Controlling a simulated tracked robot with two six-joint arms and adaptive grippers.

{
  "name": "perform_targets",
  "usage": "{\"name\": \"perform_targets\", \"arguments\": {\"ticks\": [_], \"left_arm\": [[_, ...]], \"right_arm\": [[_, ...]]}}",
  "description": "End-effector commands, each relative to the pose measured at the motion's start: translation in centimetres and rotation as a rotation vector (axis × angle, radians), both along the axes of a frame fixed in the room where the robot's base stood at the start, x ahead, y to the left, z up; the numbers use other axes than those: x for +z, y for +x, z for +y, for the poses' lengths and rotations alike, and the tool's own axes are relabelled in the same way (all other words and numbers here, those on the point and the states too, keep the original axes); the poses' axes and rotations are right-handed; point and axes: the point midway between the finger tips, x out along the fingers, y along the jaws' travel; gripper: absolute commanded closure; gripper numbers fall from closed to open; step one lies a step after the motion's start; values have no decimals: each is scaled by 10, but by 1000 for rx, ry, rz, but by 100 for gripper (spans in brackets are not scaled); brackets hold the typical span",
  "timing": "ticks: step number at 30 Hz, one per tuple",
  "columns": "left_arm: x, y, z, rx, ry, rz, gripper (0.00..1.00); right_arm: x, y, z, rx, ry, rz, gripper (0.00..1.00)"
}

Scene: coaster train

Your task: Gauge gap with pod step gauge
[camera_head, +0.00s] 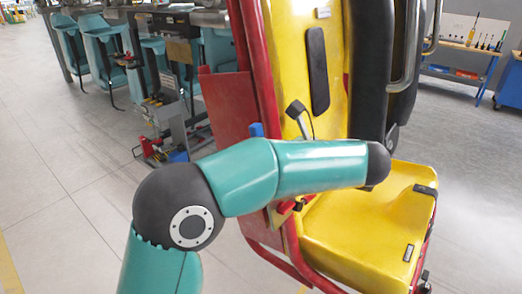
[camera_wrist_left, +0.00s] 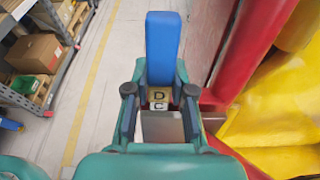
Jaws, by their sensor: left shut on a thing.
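In the left wrist view my left gripper (camera_wrist_left: 159,92) is shut on the pod step gauge. The gauge has a blue block (camera_wrist_left: 162,48) at its far end, and light steps marked D and C (camera_wrist_left: 158,97) show between the fingers. A grey metal part (camera_wrist_left: 163,127) shows nearer the camera. In the head view a small blue piece (camera_head: 257,130), likely the gauge, shows above my left arm, which hides the gripper. The pod seat (camera_head: 372,225) is yellow with a red frame (camera_head: 261,60) and black restraints. I cannot tell whether the gauge touches the pod or which gap it faces.
A red panel (camera_head: 224,105) stands left of the pod. Teal seats (camera_head: 103,45) and a cart with tools (camera_head: 167,118) are behind. A tool bench (camera_head: 462,48) is at the back right. Shelving with boxes (camera_wrist_left: 36,54) is left in the wrist view. The left floor is clear.

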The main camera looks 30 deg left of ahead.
Motion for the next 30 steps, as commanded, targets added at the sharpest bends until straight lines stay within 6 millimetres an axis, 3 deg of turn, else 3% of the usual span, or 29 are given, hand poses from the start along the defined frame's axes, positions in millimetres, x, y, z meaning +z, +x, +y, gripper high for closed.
{"name": "perform_targets", "arguments": {"ticks": [30], "left_arm": [[45, 1, 10, 0, -1, -1, 100]], "right_arm": [[5, 0, 0, 0, 0, 0, 66]]}}
